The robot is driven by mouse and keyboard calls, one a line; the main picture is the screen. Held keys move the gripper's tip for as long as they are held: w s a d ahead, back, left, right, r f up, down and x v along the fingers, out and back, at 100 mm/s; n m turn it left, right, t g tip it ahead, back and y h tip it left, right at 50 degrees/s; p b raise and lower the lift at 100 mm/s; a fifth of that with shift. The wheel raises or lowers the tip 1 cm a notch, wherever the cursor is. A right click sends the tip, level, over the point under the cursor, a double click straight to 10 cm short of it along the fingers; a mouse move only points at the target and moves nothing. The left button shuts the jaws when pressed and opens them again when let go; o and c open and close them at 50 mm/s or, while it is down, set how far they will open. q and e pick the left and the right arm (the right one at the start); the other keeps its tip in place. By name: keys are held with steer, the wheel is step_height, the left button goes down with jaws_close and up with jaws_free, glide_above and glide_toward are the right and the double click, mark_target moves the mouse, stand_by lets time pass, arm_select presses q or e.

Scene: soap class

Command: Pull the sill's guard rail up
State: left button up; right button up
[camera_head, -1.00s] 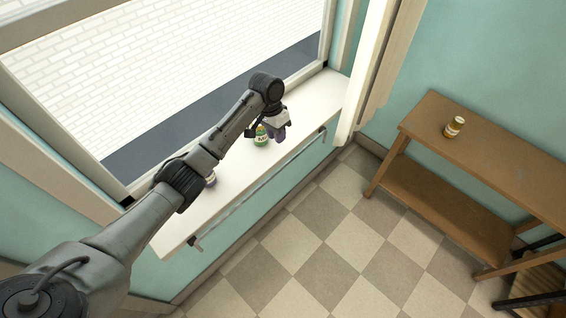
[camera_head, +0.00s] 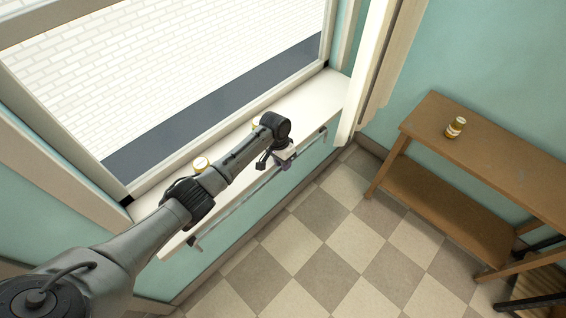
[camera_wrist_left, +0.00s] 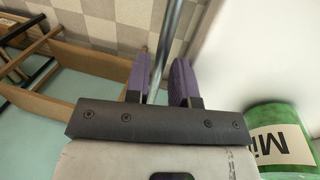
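The guard rail (camera_head: 240,203) is a thin grey metal bar along the front edge of the white window sill (camera_head: 312,98). It sits low, about level with the sill edge, on dark end brackets. My left gripper (camera_head: 287,164) is at the rail, right of its middle. In the left wrist view the rail (camera_wrist_left: 170,40) runs between the two purple fingers (camera_wrist_left: 160,85). My right gripper is not in view.
A white-lidded jar (camera_head: 201,164) stands on the sill, and another jar (camera_head: 254,126) is mostly hidden behind my arm. A wooden table (camera_head: 490,160) with a jar (camera_head: 456,127) stands right. The floor before the sill is clear.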

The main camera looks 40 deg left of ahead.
arm_select(q)
steer(key=shift+c, duration=0.2)
jaws_close()
stand_by(0.4)
step_height(320, 180, up, 7)
steer(key=p, duration=0.8)
steer(key=shift+f, duration=0.2)
steer(key=shift+c, duration=0.5)
jaws_free()
steer(key=shift+o, duration=0.7)
